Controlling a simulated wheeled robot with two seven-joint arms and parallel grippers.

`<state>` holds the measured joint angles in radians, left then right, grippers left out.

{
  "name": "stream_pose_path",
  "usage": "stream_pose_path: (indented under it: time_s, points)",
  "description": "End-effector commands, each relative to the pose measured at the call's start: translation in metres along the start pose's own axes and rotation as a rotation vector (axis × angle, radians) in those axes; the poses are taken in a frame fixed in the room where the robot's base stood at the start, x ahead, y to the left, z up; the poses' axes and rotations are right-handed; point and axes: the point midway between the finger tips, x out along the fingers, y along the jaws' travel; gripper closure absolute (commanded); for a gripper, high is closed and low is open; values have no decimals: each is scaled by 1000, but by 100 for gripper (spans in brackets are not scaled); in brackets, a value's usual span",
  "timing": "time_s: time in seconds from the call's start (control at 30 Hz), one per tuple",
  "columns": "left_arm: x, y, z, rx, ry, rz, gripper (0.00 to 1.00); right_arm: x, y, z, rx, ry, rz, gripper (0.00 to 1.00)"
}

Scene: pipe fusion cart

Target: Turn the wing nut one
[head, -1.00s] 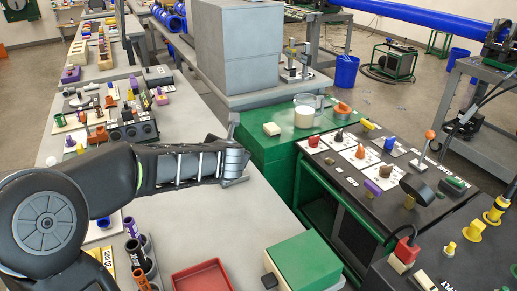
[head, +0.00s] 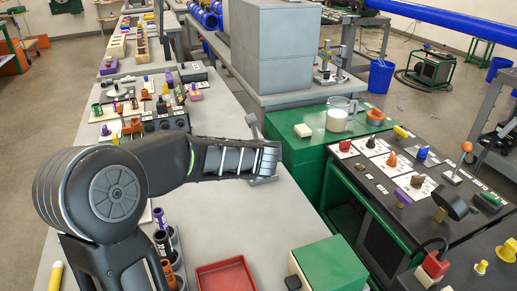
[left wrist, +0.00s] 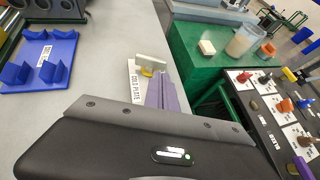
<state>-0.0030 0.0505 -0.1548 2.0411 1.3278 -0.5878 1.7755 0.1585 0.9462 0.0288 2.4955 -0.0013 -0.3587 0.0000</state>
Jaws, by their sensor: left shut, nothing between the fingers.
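My left arm reaches across the grey bench in the head view, and my left gripper (left wrist: 164,92) shows in the left wrist view as narrow fingers held together, with nothing between them. It hovers by the bench's right edge, apart from the black panel (head: 375,192). The panel carries several coloured knobs and fittings on white labelled cards, including an orange one (head: 391,159) and a blue one (head: 422,153). I cannot tell which piece is wing nut one. My right gripper is in neither view.
A white plate labelled COLD PLATE (left wrist: 135,82) lies just beyond my left fingers. A green cabinet (head: 300,150) bears a cup (head: 337,121) and a pale block (head: 302,130). A red tray (head: 226,277) and green box (head: 330,265) are nearer. A blue holder (left wrist: 38,62) is left.

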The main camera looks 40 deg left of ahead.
Motion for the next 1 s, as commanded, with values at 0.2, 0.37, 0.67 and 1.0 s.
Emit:
stream_pose_path:
  time_s: [0.2,0.37,0.67,1.0]
  points:
    - [39,0,-1,1,2,3,100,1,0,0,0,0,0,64]
    - [61,0,0,1,1,2,100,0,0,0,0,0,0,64]
    - [73,0,0,1,0,1,100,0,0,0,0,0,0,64]
    - [72,-1,0,-3,0,6,100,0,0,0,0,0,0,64]
